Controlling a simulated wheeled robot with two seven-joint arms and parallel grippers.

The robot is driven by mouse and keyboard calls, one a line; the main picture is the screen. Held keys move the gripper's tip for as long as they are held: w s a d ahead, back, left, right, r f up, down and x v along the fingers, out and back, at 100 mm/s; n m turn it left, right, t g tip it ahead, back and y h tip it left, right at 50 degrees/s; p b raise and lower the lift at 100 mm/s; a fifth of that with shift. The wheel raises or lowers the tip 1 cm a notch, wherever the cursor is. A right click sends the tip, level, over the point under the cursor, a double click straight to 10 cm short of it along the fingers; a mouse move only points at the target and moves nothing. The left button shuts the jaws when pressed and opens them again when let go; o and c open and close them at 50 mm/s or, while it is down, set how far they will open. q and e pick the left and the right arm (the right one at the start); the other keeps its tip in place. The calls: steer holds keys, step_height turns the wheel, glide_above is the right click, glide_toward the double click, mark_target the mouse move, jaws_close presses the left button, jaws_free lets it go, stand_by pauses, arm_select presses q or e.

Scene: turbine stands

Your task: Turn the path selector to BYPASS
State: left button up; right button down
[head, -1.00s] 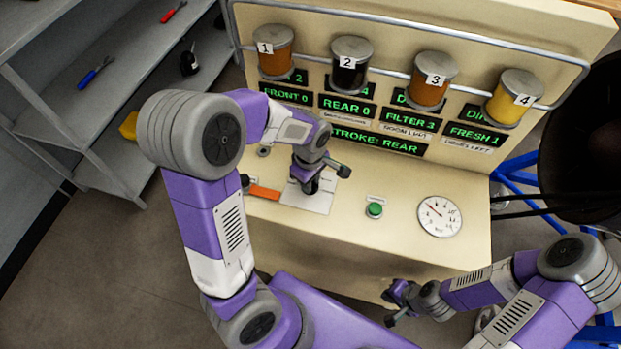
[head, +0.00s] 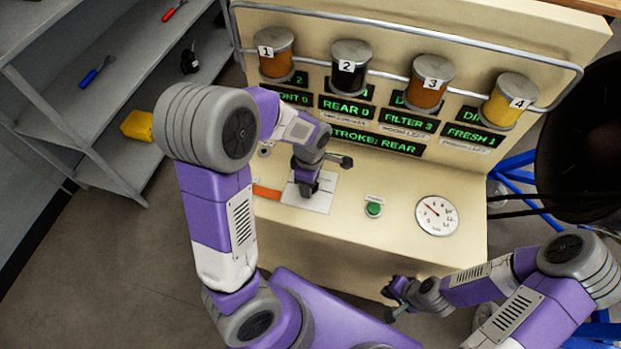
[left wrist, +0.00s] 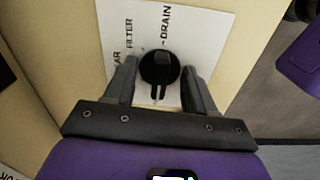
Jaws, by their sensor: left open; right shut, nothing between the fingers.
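The path selector is a black round knob (left wrist: 159,68) with a raised ridge, on a white label plate (left wrist: 203,35). The ridge runs roughly lengthwise between my fingers, with a pale mark at its end nearer my palm. The plate reads FILTER and DRAIN, plus a partly hidden word ending in AR; no BYPASS word shows. My left gripper (left wrist: 160,85) is open, one finger on each side of the knob; contact cannot be told. In the head view, my left gripper (head: 306,187) hides the knob over the plate (head: 318,199). My right gripper (head: 391,302) is shut and empty, in front of the bench.
The bench top holds an orange strip (head: 267,193), a green button (head: 373,209) and a dial gauge (head: 437,215). Several numbered jars stand behind, above green displays (head: 375,141), one reading STROKE: REAR. Grey shelves (head: 110,125) stand left; a dark round object (head: 590,140) is right.

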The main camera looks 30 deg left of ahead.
arm_select(q)
steer(key=shift+r, duration=0.1)
steer(key=shift+r+p, duration=2.45)
